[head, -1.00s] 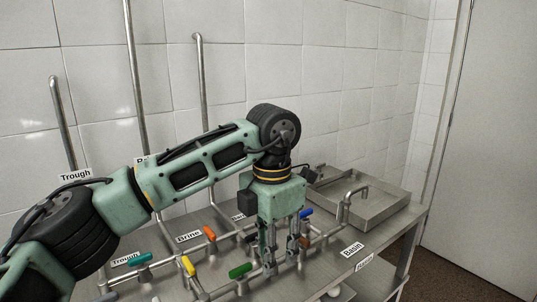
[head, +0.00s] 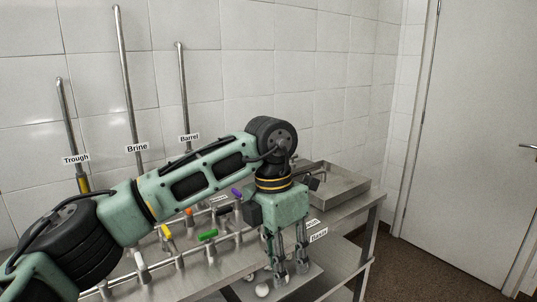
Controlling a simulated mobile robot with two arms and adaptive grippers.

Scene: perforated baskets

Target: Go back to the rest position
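My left arm comes in from the left and reaches across the front of the steel bench. My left gripper (head: 290,276) points down in front of the bench's right part, its two fingers apart with nothing between them. It covers part of the bench edge and the lower shelf. My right gripper is not in the picture.
The steel bench (head: 374,196) carries pipes with coloured valve handles: green (head: 208,236), yellow (head: 166,231) and purple (head: 236,192) among them. A shallow basin (head: 345,192) stands at its right end. White round things (head: 262,290) lie low down. Floor (head: 420,270) is clear at right.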

